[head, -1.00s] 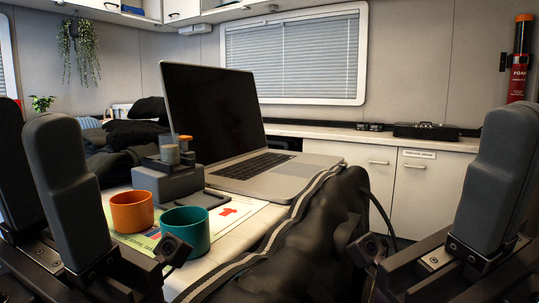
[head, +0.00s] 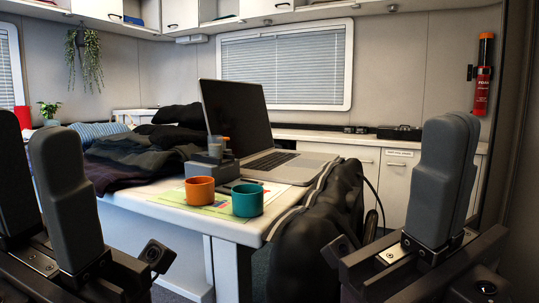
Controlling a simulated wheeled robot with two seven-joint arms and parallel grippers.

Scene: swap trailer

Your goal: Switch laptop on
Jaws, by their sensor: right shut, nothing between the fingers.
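The laptop (head: 238,115) stands open on the white table (head: 170,208), its screen dark and its keyboard (head: 270,161) facing right. Its power button is too small to make out. My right gripper (head: 447,180) is shut and empty, upright at the right, in front of and well apart from the laptop. My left gripper (head: 42,190) is at the left edge, its two fingers apart with nothing seen between them. It is also away from the laptop.
An orange cup (head: 199,190) and a teal cup (head: 247,200) stand near the table's front edge. A grey block-shaped device (head: 208,165) hides part of the laptop. A dark jacket (head: 318,220) hangs over the right table edge. Dark clothes (head: 125,160) lie at the left.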

